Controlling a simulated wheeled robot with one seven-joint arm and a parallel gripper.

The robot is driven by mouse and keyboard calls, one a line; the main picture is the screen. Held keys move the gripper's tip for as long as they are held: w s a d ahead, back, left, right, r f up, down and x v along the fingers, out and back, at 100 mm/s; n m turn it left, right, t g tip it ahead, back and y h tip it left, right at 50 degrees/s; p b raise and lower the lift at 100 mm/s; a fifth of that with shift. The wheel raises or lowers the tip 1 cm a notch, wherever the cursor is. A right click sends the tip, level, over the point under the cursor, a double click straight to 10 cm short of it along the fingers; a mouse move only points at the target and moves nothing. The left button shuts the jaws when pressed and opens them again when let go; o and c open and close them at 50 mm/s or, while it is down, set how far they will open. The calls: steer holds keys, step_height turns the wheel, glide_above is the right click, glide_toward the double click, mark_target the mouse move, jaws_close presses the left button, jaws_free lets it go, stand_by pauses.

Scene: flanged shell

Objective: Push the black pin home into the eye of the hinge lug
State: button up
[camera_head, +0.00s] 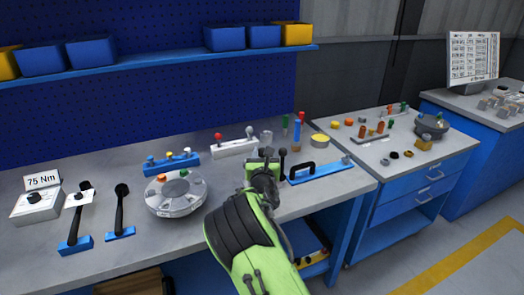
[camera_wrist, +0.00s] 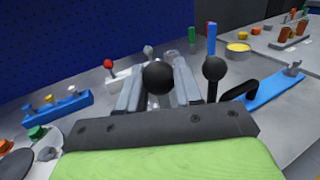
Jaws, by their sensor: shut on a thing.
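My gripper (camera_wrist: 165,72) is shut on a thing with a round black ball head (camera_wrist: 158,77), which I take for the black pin. Its shank is mostly hidden behind the ball and between the grey fingers. In the head view my gripper (camera_head: 262,164) is over the right part of the bench, and the held pin cannot be made out. A small grey upright piece (camera_wrist: 294,68), perhaps the hinge lug, stands at the far right end of a blue bar (camera_wrist: 270,92). It is apart from my gripper. Its eye is too small to see.
A second black ball on a stem (camera_wrist: 213,68) stands just right of my gripper, near a black handle (camera_wrist: 238,88). A round grey flanged shell (camera_head: 175,194) lies to the left. A blue rack (camera_head: 171,163) and a white rack (camera_head: 234,148) stand behind.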

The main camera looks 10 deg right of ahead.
steer(key=s+f+h, duration=0.1)
steer(key=s+f, duration=1.4)
steer(key=s, duration=0.5)
steer(key=shift+a+f+m, duration=0.15)
steer(key=shift+f+m, duration=0.15)
steer(key=shift+m, duration=0.1)
